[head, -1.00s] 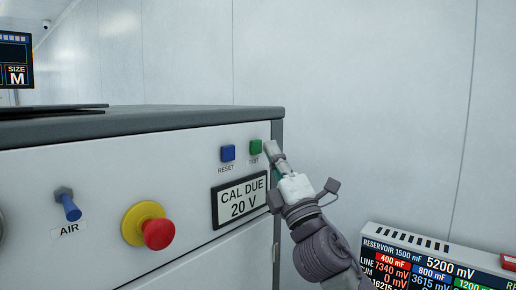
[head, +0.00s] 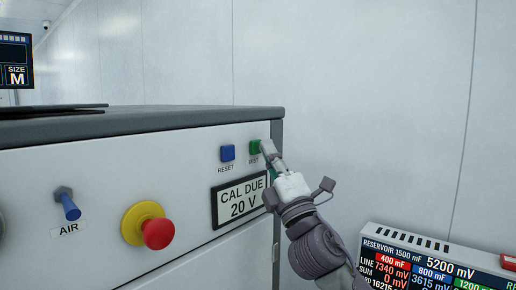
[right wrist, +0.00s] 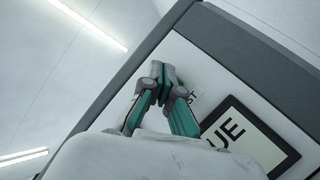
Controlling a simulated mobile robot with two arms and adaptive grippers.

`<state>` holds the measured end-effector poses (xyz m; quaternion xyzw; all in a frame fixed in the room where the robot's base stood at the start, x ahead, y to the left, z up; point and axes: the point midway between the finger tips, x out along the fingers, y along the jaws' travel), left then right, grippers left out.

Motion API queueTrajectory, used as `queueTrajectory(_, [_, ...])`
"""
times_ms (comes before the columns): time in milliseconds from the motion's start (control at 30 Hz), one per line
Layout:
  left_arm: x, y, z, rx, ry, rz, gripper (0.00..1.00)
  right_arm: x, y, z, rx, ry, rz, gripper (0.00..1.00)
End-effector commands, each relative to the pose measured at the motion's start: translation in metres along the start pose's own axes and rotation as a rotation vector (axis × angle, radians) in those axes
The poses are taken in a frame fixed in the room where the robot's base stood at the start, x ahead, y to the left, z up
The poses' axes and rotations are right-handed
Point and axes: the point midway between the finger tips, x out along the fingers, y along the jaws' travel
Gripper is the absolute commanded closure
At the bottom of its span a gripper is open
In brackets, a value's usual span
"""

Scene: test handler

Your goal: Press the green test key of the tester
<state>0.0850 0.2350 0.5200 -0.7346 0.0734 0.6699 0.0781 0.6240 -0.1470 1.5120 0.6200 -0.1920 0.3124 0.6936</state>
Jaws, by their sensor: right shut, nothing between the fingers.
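The gripper's fingertips are shut and empty, at the right edge of the key in the head view. I cannot tell whether they touch it. My left gripper is not in view.
Left of the test key is a blue reset button (head: 228,153). Below is the "CAL DUE 20 V" plate (head: 240,201). Further left are a red emergency stop (head: 158,234) on a yellow ring and a blue air knob (head: 70,208). A meter unit (head: 430,262) stands at lower right.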

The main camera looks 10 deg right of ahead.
Motion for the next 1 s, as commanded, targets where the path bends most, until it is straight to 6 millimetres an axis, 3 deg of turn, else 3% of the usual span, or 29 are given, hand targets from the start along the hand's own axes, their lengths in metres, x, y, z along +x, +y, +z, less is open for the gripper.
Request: queueTrajectory(1000, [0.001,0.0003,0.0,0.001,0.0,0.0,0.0,0.0042,-0.0028,-0.0031,0.0,0.0,0.0,1.0])
